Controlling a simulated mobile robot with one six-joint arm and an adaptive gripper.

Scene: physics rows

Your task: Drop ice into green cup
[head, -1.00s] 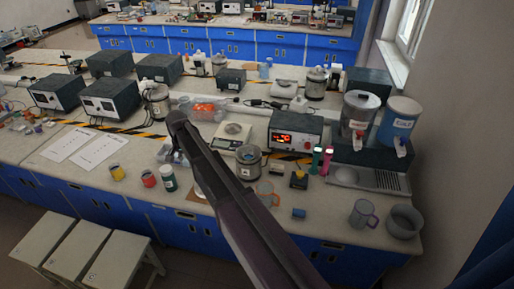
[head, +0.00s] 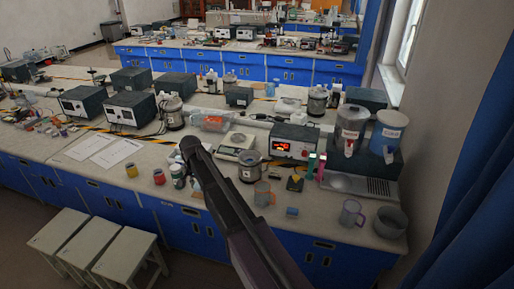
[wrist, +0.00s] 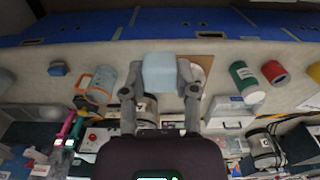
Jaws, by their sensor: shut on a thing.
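My gripper (wrist: 160,92) is shut on a pale blue, translucent ice cube (wrist: 160,72), with one finger on each side. The cube is near the camera and hides part of a brown board and a white round thing behind it. The green cup (wrist: 243,80), with a white band, stands right of the cube in the wrist view, apart from it. In the head view the green cup (head: 178,175) stands just left of my arm. My arm hides the fingers and the ice there.
A red cup (wrist: 274,72) and a yellow cup (head: 131,171) stand beside the green one. An orange-handled mug (wrist: 100,83) and small blue block (wrist: 58,68) are on the other side. A balance (head: 237,146) and metal pot (head: 251,169) stand near my arm.

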